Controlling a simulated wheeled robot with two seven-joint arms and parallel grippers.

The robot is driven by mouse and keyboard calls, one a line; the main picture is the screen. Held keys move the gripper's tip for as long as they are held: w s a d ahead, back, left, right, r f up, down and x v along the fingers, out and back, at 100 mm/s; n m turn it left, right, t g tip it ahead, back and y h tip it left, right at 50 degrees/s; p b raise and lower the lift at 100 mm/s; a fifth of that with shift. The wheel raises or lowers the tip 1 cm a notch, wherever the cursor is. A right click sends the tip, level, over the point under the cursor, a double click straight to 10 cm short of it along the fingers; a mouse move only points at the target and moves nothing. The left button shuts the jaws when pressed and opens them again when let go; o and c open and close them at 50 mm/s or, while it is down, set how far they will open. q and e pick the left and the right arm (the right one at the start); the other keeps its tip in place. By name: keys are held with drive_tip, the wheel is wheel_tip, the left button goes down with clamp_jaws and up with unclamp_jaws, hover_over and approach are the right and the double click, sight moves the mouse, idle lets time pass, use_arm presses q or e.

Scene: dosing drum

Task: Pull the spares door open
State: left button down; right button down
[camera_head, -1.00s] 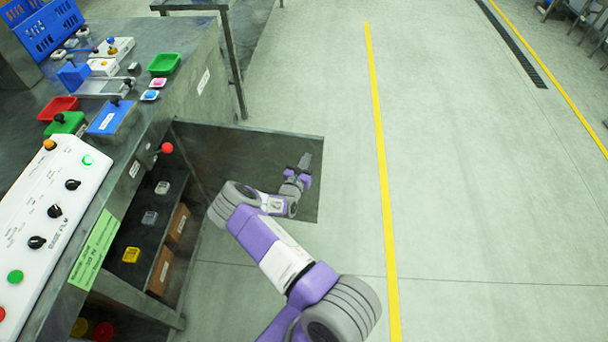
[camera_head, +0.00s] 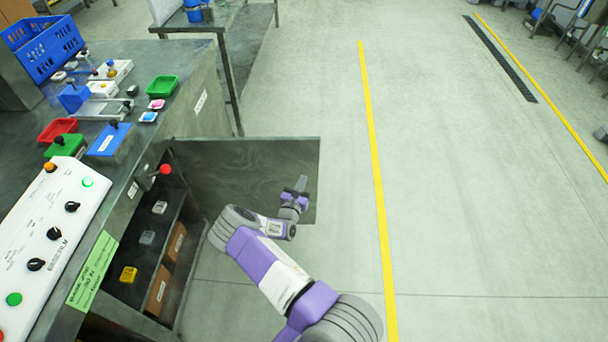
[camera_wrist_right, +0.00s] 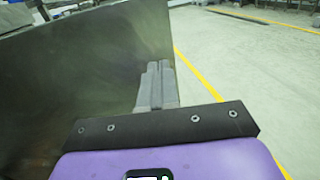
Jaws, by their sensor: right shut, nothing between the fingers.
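The spares door (camera_head: 235,165) is a dark panel that stands swung out from the far end of the cabinet opening, its inner face toward me. My right gripper (camera_head: 301,184) is in front of that inner face, near the door's free edge. In the right wrist view the fingers (camera_wrist_right: 157,85) are together and empty. They overlap the door panel (camera_wrist_right: 85,65) close to its free edge; I cannot tell if they touch it. My left gripper is not in view.
The open cabinet shows shelves with a yellow bin (camera_head: 128,274) and brown boxes (camera_head: 157,290). A red knob (camera_head: 165,169) sticks out near the opening. The bench above carries a control panel (camera_head: 45,235) and trays. The floor (camera_head: 460,200) to the right is clear.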

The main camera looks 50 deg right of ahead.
drive_tip(key=s+a+p, duration=0.2)
drive_tip(key=s+a, duration=0.5)
drive_tip(key=a, duration=0.1)
drive_tip(key=shift+a, duration=0.1)
